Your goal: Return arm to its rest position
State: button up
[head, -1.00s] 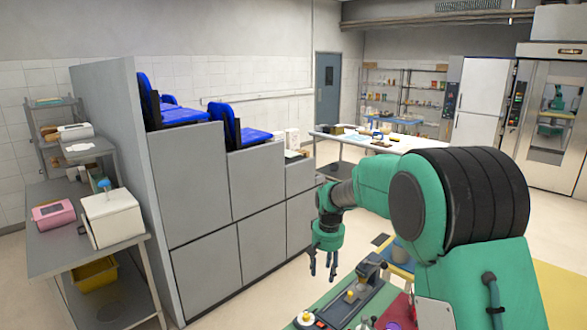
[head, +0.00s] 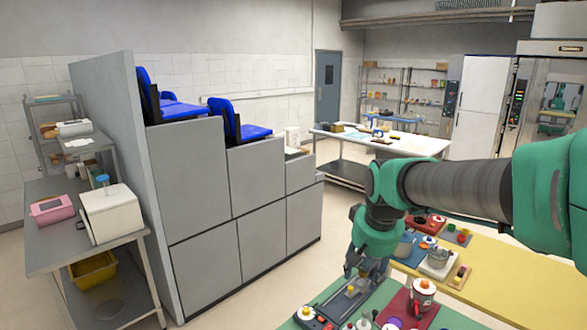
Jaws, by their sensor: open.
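My gripper (head: 366,278) is open in the head view and points down over the green table (head: 283,326). Its fingertips are close to a dark tray-like block (head: 330,305) holding small items. I cannot tell whether they touch anything. No object shows between the fingers. My arm reaches in from the right side with its elbow high and its wrist bent down.
A red board (head: 437,314) with a white-and-red pot (head: 423,292) lies right of my gripper. A yellow table (head: 530,290) carries several small items. A grey stepped cabinet (head: 190,180) with blue seats (head: 240,131) stands left. Open floor shows behind.

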jog(key=s+d+f+t+b, duration=0.1)
jog(key=s+d, duration=0.1)
jog(key=s, duration=1.1)
jog(key=s+d+f+t+b, duration=0.1)
jog(key=s+d+f+b, duration=0.1)
jog(key=s, duration=1.1)
jog(key=shift+s+f+b, duration=0.3)
dwell(1.7)
